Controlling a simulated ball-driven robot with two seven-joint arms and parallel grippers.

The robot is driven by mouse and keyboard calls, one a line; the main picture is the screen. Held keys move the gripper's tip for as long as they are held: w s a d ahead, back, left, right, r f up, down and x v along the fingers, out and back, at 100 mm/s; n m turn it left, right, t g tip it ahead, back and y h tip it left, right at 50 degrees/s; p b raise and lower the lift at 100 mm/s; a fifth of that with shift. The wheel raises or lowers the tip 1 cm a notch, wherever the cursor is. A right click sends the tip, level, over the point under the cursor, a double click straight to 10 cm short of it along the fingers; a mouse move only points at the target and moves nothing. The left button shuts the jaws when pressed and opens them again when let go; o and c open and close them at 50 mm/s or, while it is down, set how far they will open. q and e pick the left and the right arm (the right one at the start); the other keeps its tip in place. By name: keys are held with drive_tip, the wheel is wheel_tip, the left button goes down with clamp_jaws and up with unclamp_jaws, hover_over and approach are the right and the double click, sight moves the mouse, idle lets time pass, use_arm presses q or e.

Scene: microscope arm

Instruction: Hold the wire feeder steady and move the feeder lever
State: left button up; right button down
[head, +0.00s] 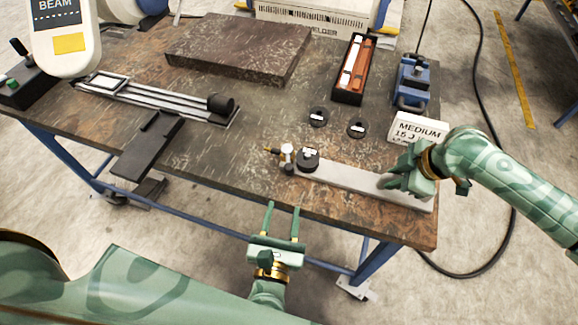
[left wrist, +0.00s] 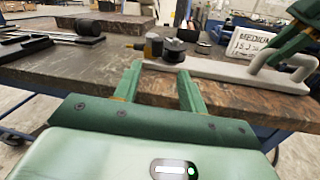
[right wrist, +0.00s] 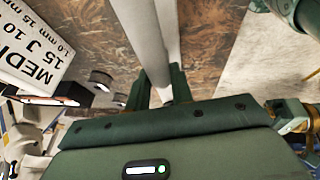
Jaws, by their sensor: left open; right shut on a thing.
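The wire feeder (head: 345,178) is a long pale grey bar near the table's front right edge. A black round knob (head: 308,160) and a small brass tip (head: 271,150) are at its left end. A small pale post (head: 287,152) stands there too; I cannot tell if it is the lever. My right gripper (head: 391,178) is shut on the grey handle at the feeder's right end; the handle passes between its fingers in the right wrist view (right wrist: 152,40). My left gripper (head: 283,206) is open and empty at the front table edge, apart from the feeder (left wrist: 215,68).
A white "MEDIUM" sign (head: 418,130) stands behind my right gripper. Two black discs (head: 318,117) lie behind the feeder. A black box of rods (head: 353,72), a blue clamp (head: 411,85) and a dark slab (head: 238,50) are further back.

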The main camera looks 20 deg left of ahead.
sight(288, 173)
use_arm(q)
drive_tip(key=w+a+n, duration=0.1)
drive_tip(key=w, duration=0.7)
drive_tip(key=w+a+n, duration=0.1)
drive_tip(key=w, duration=0.3)
drive_tip(key=shift+a+r+n+y, duration=0.3)
drive_tip(key=shift+r, duration=0.05)
drive_tip(key=shift+s, duration=0.1)
clamp_jaws()
